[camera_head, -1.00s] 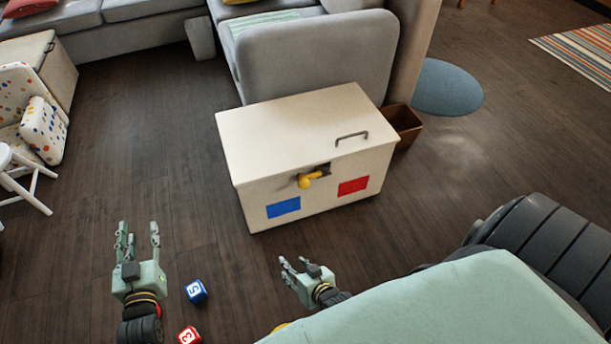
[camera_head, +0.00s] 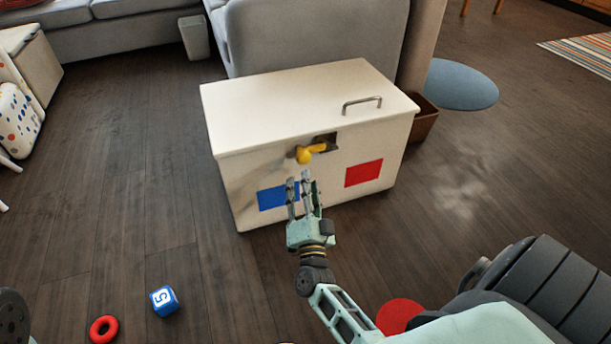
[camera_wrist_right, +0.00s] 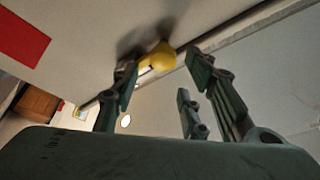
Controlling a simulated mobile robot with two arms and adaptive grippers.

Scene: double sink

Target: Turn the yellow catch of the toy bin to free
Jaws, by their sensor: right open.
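The toy bin (camera_head: 270,110) is a cream box with a closed lid. Its yellow catch (camera_head: 307,153) sits at the top of the front face, its knob end pointing left and slightly down. A blue patch (camera_head: 271,199) is on the front at left and a red patch (camera_head: 363,173) at right. My right gripper (camera_head: 298,179) is open, fingers pointing up just below the catch. In the right wrist view the yellow knob (camera_wrist_right: 162,56) shows beyond and between the open fingertips (camera_wrist_right: 160,72); I cannot tell whether they touch. My left gripper is out of view.
A metal handle (camera_head: 361,103) is on the lid. On the floor lie a blue block (camera_head: 164,300), a red ring (camera_head: 103,329) and a red round thing (camera_head: 398,315). A brown box (camera_head: 424,120) stands right of the bin, a grey sofa (camera_head: 310,40) behind it.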

